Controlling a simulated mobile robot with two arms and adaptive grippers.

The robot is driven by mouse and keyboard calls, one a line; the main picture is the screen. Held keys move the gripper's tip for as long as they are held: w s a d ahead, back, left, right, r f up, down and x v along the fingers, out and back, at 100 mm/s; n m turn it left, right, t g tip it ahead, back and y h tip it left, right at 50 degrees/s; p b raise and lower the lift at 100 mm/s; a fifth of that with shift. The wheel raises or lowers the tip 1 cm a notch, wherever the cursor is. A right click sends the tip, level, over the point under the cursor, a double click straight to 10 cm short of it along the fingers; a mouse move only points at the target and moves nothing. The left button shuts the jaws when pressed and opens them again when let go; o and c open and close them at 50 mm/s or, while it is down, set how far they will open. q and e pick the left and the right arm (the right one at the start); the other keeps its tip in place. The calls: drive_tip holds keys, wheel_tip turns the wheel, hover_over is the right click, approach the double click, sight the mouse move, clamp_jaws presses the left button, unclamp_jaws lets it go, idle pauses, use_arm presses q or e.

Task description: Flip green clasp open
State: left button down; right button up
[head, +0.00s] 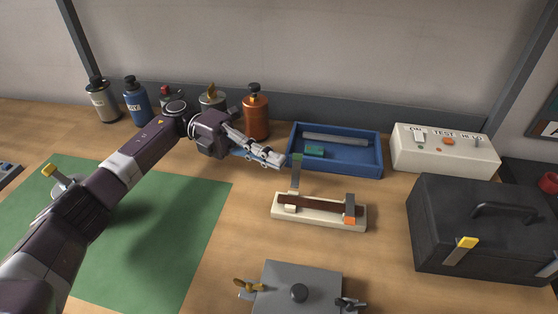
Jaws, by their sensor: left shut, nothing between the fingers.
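The green clasp (296,172) stands upright at the left end of a cream base (318,223), its green tip raised and its strap off the bar. A dark brown bar (322,204) lies along the base. An orange-tipped clasp (349,209) is folded down over the bar's right end. My left gripper (281,160) is shut and empty, just left of the green tip; I cannot tell whether they touch. My right gripper is out of view.
A blue tray (378,165) with a green block stands behind the base. A white switch box (445,150) and black toolbox (480,225) are at right. A grey lidded box (325,280) is in front. Bottles line the back; a green mat (190,220) lies left.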

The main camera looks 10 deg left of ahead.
use_arm(q)
drive_tip(key=shift+v, duration=2.95)
drive_tip(key=shift+w+d, duration=0.1)
drive_tip(key=shift+w, duration=0.1)
